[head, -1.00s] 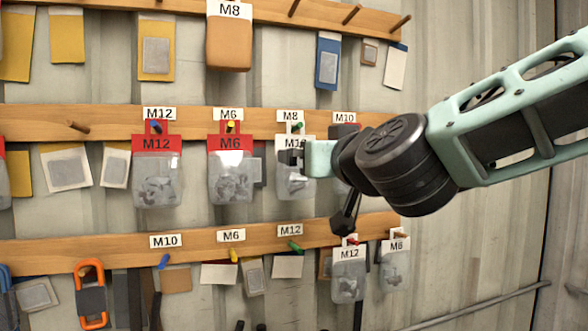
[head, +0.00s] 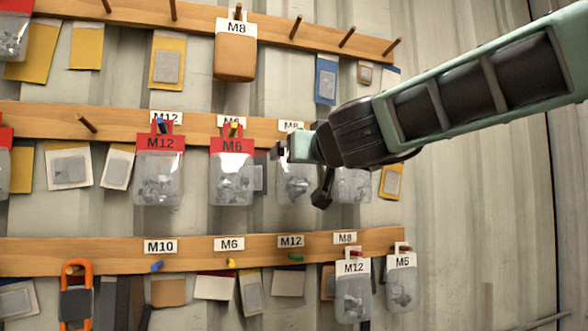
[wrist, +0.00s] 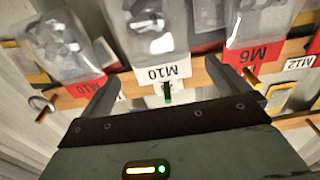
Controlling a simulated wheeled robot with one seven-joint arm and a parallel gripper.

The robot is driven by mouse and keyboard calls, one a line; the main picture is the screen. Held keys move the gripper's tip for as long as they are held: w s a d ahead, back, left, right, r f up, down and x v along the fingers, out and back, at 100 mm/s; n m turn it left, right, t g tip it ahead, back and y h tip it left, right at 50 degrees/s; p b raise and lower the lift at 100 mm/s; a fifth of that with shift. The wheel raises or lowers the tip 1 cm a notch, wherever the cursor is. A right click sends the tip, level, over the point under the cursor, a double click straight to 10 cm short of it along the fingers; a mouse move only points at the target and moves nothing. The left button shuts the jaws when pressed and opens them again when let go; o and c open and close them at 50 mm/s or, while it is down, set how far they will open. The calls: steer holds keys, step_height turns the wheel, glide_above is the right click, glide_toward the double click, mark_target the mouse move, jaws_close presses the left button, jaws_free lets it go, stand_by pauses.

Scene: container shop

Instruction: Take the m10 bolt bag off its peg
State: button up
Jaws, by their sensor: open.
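In the head view my gripper (head: 284,149) is at the middle rail. A second M10 bag with a red header (wrist: 88,90) hangs to the left in the wrist view.
A red-header M6 bag (head: 231,170) hangs close to the left in the head view, with a red-header M12 bag (head: 159,168) beyond it. Another clear bag (head: 354,186) hangs to the right, under my wrist. The lower rail (head: 205,250) holds more bags.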

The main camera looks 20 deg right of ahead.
steer(key=w, duration=0.7)
steer(key=shift+w, duration=0.35)
steer(key=c, duration=1)
steer(key=shift+r+p, duration=0.45)
steer(key=shift+p, duration=0.15)
steer(key=shift+s, duration=0.15)
steer(key=s+p, duration=0.1)
steer(key=s, duration=0.3)
steer(key=shift+s+r, duration=0.15)
steer(key=shift+r, duration=0.05)
